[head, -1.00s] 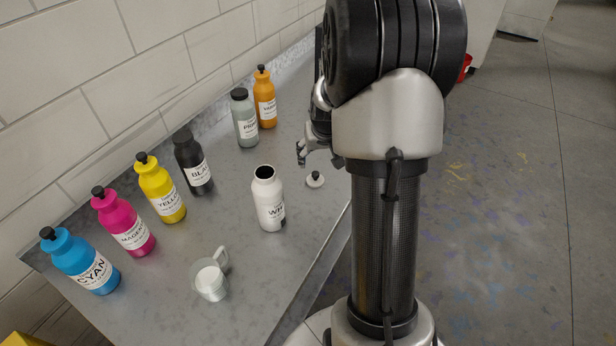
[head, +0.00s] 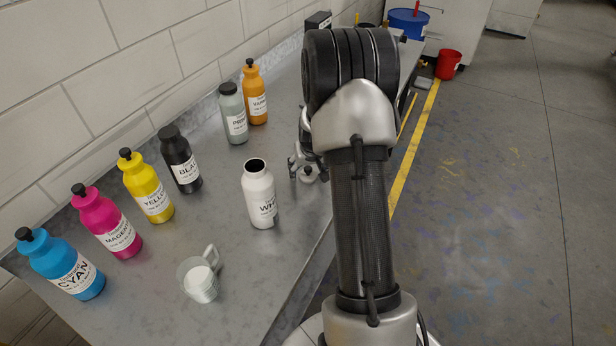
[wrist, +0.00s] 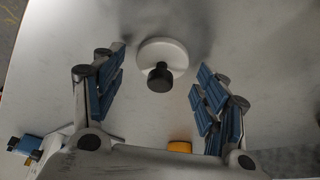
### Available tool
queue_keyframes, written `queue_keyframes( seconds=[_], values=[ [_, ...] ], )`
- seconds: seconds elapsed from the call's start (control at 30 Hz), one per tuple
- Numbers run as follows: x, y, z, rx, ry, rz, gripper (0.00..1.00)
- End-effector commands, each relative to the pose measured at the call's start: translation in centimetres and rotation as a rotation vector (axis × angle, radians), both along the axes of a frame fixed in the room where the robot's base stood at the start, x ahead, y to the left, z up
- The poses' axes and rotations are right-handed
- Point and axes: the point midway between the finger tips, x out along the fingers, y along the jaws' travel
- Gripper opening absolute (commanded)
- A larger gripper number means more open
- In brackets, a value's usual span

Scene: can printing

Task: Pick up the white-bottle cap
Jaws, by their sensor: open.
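The white-bottle cap, a white disc with a black knob, lies on the grey counter (head: 150,285). In the wrist view the cap (wrist: 163,60) sits ahead of the fingertips and roughly between their lines. My gripper (wrist: 160,80) is open and empty, with its blue-padded fingers wide apart. In the head view my gripper (head: 303,165) is at the cap (head: 309,174) and partly covers it. The white bottle (head: 260,196) stands upright and uncapped to the left of my gripper, its dark mouth showing.
Capped cyan (head: 65,265), magenta (head: 108,222), yellow (head: 147,188), black (head: 181,160), grey (head: 233,115) and orange (head: 254,95) bottles line the wall side. A clear cup (head: 199,282) with white contents stands near the front. The counter's right edge runs close to my arm.

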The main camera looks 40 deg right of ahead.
Motion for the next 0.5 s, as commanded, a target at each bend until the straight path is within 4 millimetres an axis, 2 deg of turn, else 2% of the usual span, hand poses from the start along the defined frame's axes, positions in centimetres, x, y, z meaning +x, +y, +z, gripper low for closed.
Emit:
queue_keyframes(
  seconds=[0.2,0.5],
  values=[
    [0.07,-0.01,0.08,-0.001,-0.002,0.0,0.65],
    [0.05,-0.01,0.09,0.0,-0.001,0.0,0.45]
  ],
)
